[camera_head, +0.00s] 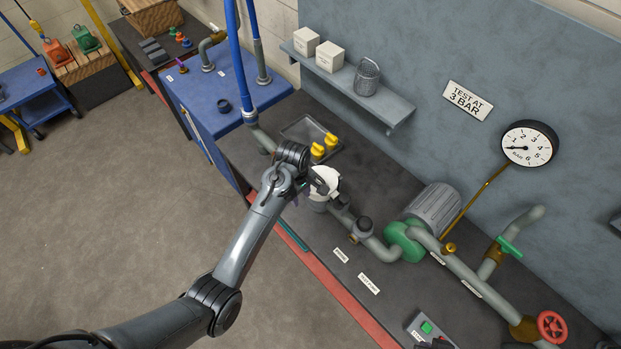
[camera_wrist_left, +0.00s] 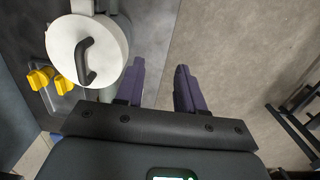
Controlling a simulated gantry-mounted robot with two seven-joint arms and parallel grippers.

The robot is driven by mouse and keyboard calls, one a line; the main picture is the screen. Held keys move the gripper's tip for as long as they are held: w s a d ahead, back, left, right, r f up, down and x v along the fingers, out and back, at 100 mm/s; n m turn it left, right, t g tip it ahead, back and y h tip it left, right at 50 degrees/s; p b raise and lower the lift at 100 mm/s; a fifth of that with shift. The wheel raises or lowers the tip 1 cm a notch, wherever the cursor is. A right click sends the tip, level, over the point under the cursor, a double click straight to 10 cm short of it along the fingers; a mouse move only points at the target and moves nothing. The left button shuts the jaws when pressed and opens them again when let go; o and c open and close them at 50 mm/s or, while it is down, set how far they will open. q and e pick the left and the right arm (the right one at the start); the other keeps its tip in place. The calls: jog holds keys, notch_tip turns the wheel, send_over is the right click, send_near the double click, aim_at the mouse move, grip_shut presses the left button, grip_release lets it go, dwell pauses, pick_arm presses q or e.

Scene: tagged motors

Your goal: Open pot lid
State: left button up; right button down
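A round white pot lid (camera_wrist_left: 88,42) with a dark arched handle (camera_wrist_left: 85,60) shows at the upper left of the left wrist view. In the head view the white lid (camera_head: 325,180) is partly covered by my left arm, on the pump pipework at the bench's front. In the head view the gripper (camera_head: 300,194) is mostly hidden by my wrist. My right gripper is not in view.
Pipes lead right to a green pump (camera_head: 404,241) and a red handwheel (camera_head: 551,327). A blue pipe (camera_head: 238,60) stands at the back. Open floor lies left of the bench.

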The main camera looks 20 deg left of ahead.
pick_arm(q)
jog(key=t+b, duration=0.1)
jog(key=t, duration=0.1)
send_near(319, 177)
notch_tip(319, 177, up, 2)
jog(key=f, duration=0.6)
jog(key=w+f, duration=0.1)
jog(key=f, duration=0.2)
jog(key=shift+d+f, duration=0.25)
jog(key=shift+f, duration=0.15)
jog(key=shift+w, duration=0.1)
grip_shut()
